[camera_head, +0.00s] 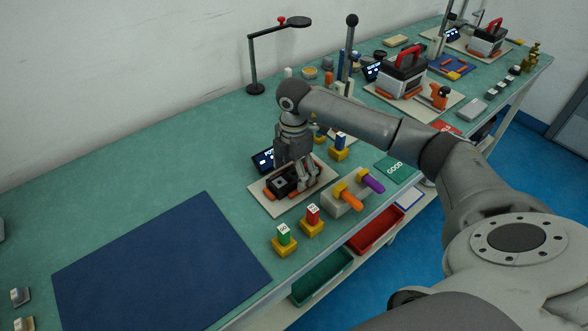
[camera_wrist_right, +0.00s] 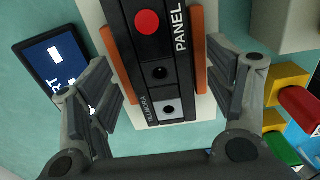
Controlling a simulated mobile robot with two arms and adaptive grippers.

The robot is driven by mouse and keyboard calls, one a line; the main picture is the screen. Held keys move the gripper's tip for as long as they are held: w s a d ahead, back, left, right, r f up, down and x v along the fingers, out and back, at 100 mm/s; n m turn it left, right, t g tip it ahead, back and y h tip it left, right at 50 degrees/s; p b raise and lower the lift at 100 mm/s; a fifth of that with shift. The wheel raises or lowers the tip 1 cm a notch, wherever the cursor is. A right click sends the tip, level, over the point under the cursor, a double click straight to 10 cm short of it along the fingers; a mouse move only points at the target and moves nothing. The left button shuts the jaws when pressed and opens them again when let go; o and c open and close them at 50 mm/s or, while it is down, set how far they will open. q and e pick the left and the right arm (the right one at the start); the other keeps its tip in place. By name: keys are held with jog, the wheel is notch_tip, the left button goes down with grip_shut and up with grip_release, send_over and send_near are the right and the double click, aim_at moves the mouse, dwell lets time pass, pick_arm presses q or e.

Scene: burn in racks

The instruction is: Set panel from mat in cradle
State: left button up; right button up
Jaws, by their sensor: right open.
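The panel (camera_head: 285,184) is a black block that lies between the orange rails of the cradle (camera_head: 268,197) on a beige board. In the right wrist view the panel (camera_wrist_right: 160,45) shows a red button, a dark knob, a pale square and the word PANEL. An orange cradle rail (camera_wrist_right: 200,70) runs along each side of it. My right gripper (camera_head: 297,177) is over the cradle. In the wrist view my right gripper (camera_wrist_right: 165,82) is open, one finger on each side of the panel, with gaps visible. The blue mat (camera_head: 160,270) is bare. My left gripper is out of view.
A small display (camera_head: 263,160) stands behind the cradle. Coloured blocks in yellow holders (camera_head: 311,228) are in front, and a grey block with orange and purple handles (camera_head: 340,203) is to the right. A lamp stand (camera_head: 256,88) is behind. Green and red bins hang below the edge.

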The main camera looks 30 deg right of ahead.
jog(key=shift+r, duration=0.15)
notch_tip(320, 180, up, 12)
dwell(0.5)
jog(key=shift+f, duration=0.2)
